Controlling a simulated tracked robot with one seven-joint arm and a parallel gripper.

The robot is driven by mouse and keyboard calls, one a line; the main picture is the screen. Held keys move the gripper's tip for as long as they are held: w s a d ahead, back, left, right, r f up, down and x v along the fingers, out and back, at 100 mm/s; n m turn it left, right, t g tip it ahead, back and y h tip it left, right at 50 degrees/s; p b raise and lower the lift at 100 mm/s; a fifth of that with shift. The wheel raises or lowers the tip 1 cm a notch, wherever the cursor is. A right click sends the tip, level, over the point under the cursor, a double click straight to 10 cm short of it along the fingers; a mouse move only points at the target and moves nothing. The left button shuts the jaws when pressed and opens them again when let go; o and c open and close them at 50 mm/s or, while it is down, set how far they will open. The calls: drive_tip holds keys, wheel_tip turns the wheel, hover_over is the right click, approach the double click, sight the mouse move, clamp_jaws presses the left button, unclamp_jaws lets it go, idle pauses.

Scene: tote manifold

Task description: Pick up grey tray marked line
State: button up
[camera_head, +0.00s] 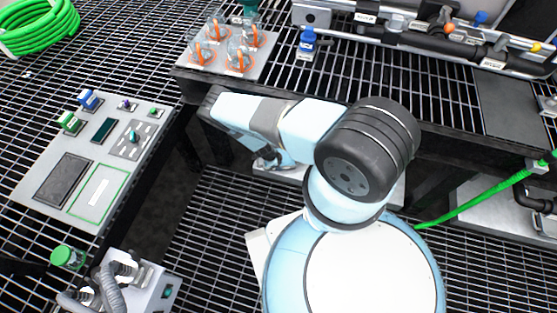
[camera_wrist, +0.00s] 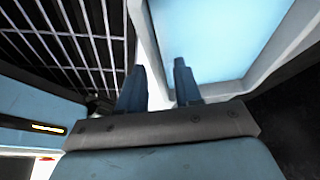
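A grey tray (camera_head: 268,48) lies on the black grated bench at the top centre of the head view. It carries several clear glass vessels with orange parts. I cannot read a "line" mark on it. A larger grey board (camera_head: 88,150) at the left holds blue and green fittings, a dark square and a green-outlined square. My gripper (camera_wrist: 160,72) shows in the wrist view with its two blue fingers apart and nothing between them. In the head view my arm hides most of it; it is low, below the bench edge and apart from the tray.
Dark pipes with valves (camera_head: 430,40) run along the back right. A green hose (camera_head: 470,203) crosses at the right, and a coiled green hose (camera_head: 40,35) lies top left. A green-lidded jar (camera_head: 68,257) stands lower left.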

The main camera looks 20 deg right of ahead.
drive_tip(key=shift+x, duration=1.4)
drive_tip(key=shift+c, duration=0.2)
clamp_jaws()
